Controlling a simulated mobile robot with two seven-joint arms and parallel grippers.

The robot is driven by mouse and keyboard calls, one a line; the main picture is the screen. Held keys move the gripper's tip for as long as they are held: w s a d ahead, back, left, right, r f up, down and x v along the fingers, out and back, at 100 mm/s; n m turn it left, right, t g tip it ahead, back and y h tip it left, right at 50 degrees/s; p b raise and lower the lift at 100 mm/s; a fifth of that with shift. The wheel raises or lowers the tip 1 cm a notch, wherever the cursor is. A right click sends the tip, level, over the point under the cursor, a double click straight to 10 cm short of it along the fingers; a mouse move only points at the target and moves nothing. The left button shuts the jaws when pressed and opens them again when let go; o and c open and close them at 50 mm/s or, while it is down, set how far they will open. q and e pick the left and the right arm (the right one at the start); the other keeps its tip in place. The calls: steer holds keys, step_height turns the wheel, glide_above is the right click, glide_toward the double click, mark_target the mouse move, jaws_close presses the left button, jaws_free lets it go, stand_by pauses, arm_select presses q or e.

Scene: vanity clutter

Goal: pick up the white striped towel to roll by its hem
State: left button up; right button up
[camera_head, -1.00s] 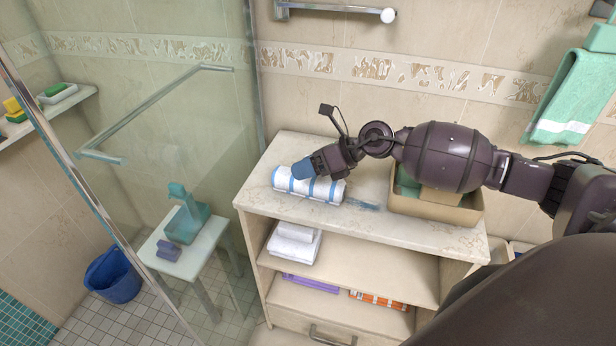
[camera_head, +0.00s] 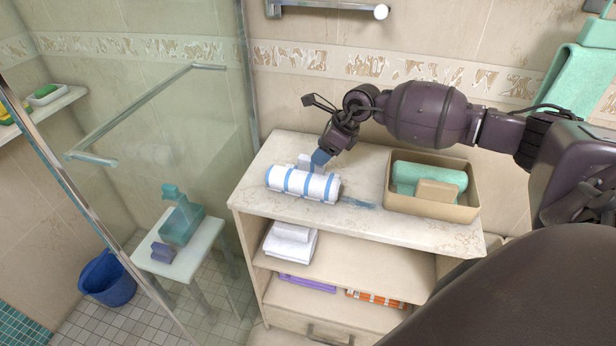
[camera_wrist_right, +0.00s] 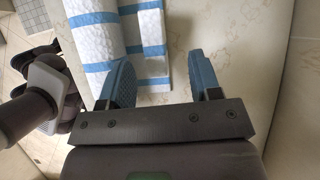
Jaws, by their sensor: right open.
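Contact cannot be told. My left gripper is not in view.
A tan bin (camera_head: 432,207) with a green rolled towel (camera_head: 428,178) and a tan block stands to the right on the vanity top (camera_head: 405,226). Folded white towels (camera_head: 290,243) lie on the shelf below. A glass shower wall stands at left.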

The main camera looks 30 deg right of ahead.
mark_target(304, 162)
steer(key=x, duration=0.4)
steer(key=shift+a+r, duration=0.1)
steer(key=shift+a, duration=0.3)
steer(key=shift+w+a+f, duration=0.15)
steer(key=shift+w+f, duration=0.1)
steer(key=shift+f, duration=0.2)
steer(key=shift+c, duration=0.5)
jaws_close()
